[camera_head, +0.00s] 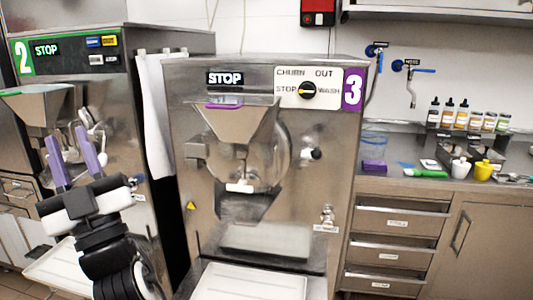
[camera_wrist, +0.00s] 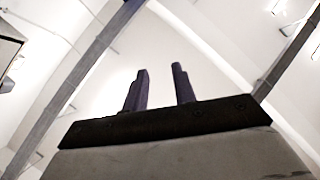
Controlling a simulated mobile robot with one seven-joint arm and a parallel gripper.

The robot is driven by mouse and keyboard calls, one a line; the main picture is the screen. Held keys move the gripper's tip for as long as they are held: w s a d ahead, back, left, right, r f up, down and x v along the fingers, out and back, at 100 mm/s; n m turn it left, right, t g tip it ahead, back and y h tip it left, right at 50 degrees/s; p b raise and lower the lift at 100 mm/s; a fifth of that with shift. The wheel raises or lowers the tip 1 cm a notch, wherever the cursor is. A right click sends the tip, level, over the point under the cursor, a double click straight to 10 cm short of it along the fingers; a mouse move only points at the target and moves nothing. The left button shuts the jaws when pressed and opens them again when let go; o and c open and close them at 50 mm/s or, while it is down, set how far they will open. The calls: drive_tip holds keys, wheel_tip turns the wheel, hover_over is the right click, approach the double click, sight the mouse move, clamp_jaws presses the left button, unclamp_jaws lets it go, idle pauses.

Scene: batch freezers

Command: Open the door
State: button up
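Batch freezer 3 (camera_head: 330,190) stands in the middle of the head view. Its round door (camera_head: 275,160) at the front is closed, with a steel hopper (camera_head: 238,130) in front of it and a white spout piece (camera_head: 240,188) below. A dark knob (camera_head: 315,154) sits to the right of the door, and a block-like hinge or latch (camera_head: 196,150) to its left. My gripper (camera_head: 72,160) is at the left, in front of freezer 2, pointing up with its purple fingers apart and empty. The wrist view shows the two fingers (camera_wrist: 160,88) apart against the ceiling.
Freezer 2 (camera_head: 80,62) stands at the left, close behind my gripper, with its own hopper (camera_head: 40,115). A white towel (camera_head: 155,110) hangs between the machines. White trays (camera_head: 250,285) sit low in front. A counter with bottles, cups and drawers (camera_head: 400,225) is at the right.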

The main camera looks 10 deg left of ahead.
drive_tip(key=w+f+m+t+h, duration=0.3)
drive_tip(key=w+m+t+h, duration=0.3)
drive_tip(key=w+h, duration=0.4)
drive_tip(key=m+g+h+b, duration=0.2)
drive_tip(key=m+g+h, duration=0.2)
drive_tip(key=m+h, duration=1.05)
approach(274, 157)
drive_tip(key=w+n+h+p, duration=0.1)
drive_tip(key=w, duration=0.2)
drive_tip(key=w+n+h+p, duration=0.1)
drive_tip(key=w, duration=0.3)
drive_tip(key=w+n+h+p, duration=0.1)
drive_tip(key=w+p, duration=0.1)
drive_tip(key=w, duration=0.1)
drive_tip(key=shift+w+d, duration=0.15)
drive_tip(key=shift+w, duration=0.15)
clamp_jaws()
